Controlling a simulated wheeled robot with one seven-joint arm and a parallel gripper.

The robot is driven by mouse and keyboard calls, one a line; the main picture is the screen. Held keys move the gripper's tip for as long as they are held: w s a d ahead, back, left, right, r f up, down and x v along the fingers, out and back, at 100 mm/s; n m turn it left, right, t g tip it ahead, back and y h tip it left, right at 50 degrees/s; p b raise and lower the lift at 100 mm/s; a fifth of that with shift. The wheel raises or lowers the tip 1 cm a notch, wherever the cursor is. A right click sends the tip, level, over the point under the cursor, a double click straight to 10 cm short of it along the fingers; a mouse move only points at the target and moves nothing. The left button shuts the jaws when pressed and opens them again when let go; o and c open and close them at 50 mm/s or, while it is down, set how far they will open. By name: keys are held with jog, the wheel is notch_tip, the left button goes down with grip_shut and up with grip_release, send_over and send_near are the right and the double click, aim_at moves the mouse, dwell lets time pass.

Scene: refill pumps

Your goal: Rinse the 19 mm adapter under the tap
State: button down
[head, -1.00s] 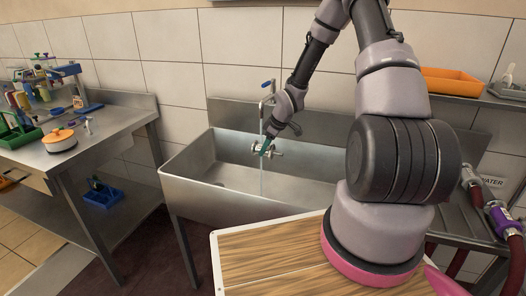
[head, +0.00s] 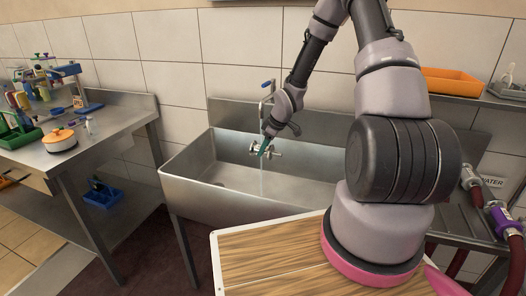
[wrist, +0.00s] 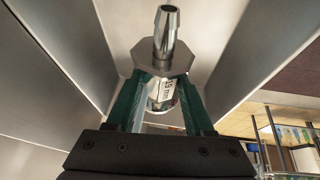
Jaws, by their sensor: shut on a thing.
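My gripper (head: 265,146) is over the sink basin, just below the tap (head: 268,86). In the wrist view my gripper (wrist: 160,84) is shut on a metal adapter (wrist: 167,38), its green fingers on either side. The adapter has a tapered hose end, a wide angular flange and a white label with small print, seen at a slant. In the head view, metal fittings show on both sides of the fingers; I cannot tell whether they belong to the tap or the adapter. A thin, faint water stream comes down at the gripper.
The steel sink (head: 190,200) has high walls around the gripper. A steel workbench (head: 110,128) with an orange-lidded pot (head: 59,141) stands left. A blue bin (head: 102,196) is on its lower shelf. An orange tray (head: 452,81) is on the right shelf.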

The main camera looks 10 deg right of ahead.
jog(key=s+a+r, duration=0.3)
jog(key=s+a, duration=0.1)
jog(key=s, duration=0.3)
jog(key=shift+a+r, duration=0.25)
jog(key=shift+a, duration=0.1)
dwell(0.4)
jog(key=w+d+r+m+t+h, duration=0.1)
jog(key=d+m+h, duration=0.3)
jog(key=d+m, duration=0.6)
jog(key=shift+d+r+m+h, duration=0.3)
jog(key=shift+r+m, duration=0.15)
jog(key=shift+m, duration=0.15)
